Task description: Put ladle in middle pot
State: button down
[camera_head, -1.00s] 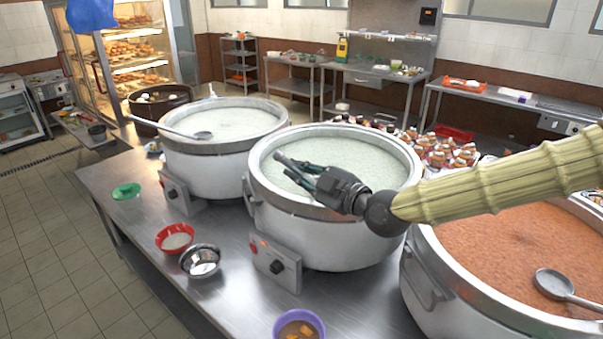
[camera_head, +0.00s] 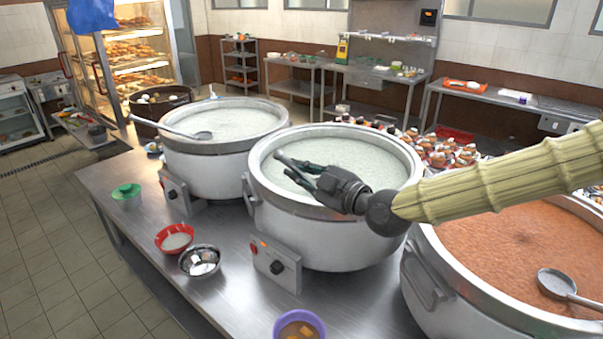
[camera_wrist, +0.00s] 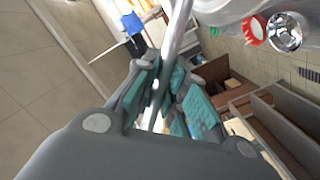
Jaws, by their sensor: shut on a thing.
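My gripper (camera_head: 308,178) is over the middle pot (camera_head: 330,238), which holds pale congee, and is shut on a grey metal ladle (camera_head: 287,158). In the head view a short length of the ladle's handle sticks out past the fingers, over the congee. In the wrist view the ladle's shiny rod (camera_wrist: 180,28) runs between the teal finger pads (camera_wrist: 170,95). The ladle's bowl is not clearly seen, and I cannot tell whether it touches the congee.
The left pot (camera_head: 215,160) has a ladle (camera_head: 175,128) across its rim. The right pot (camera_head: 450,290) holds orange congee and another ladle (camera_head: 560,285). A red bowl (camera_head: 174,238), a steel bowl (camera_head: 200,261) and a purple bowl (camera_head: 299,327) stand in front.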

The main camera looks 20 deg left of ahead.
jog(key=shift+f, duration=0.2)
jog(key=c, duration=1.4)
grip_release()
jog(key=v, duration=1.2)
jog(key=shift+f, duration=0.1)
